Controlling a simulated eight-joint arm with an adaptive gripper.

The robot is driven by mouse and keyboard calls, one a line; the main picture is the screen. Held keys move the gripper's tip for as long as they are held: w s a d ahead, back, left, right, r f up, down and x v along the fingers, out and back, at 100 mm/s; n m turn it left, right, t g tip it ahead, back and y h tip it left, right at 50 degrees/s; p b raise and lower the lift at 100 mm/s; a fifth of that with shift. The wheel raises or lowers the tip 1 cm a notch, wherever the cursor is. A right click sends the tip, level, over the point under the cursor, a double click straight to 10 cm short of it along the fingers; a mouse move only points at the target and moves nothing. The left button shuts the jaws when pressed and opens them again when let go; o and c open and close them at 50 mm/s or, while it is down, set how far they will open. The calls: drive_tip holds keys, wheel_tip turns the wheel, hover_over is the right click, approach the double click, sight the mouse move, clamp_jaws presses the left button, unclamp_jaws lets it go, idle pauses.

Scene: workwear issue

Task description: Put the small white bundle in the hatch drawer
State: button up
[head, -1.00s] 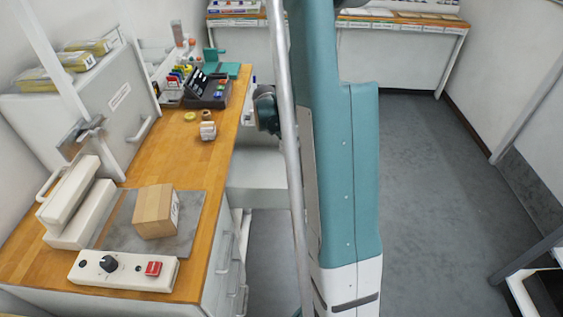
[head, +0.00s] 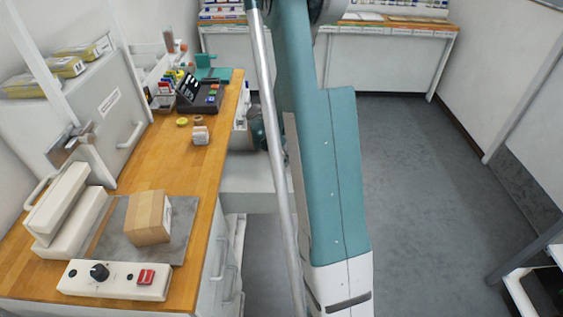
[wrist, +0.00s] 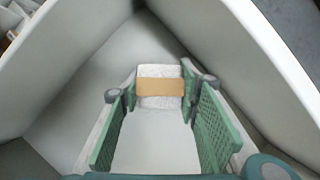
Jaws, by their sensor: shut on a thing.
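The small white bundle (wrist: 160,100) shows in the wrist view, white with a tan band around it. My gripper (wrist: 160,88) is shut on it, with a green finger on either side. The bundle is between the pale grey walls of an open-topped compartment, which looks like the hatch drawer (wrist: 70,75). The compartment's floor shows beneath and around the bundle; I cannot tell whether the bundle touches it. In the head view my arm covers much of the middle, and the bundle is not visible there.
The wooden counter (head: 170,130) on the left bears a cardboard box (head: 148,218) on a grey plate, a white control box (head: 115,280), a dark card terminal (head: 200,95) and small rolls (head: 200,135). The grey floor (head: 430,190) to the right is clear.

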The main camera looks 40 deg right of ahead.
drive_tip(key=shift+f, duration=0.9)
drive_tip(key=shift+f+b, duration=0.2)
drive_tip(key=shift+b, duration=0.1)
drive_tip(key=o, duration=0.9)
drive_tip(key=shift+r, duration=0.15)
drive_tip(key=shift+p+v, duration=1.35)
drive_tip(key=shift+v, duration=4.75)
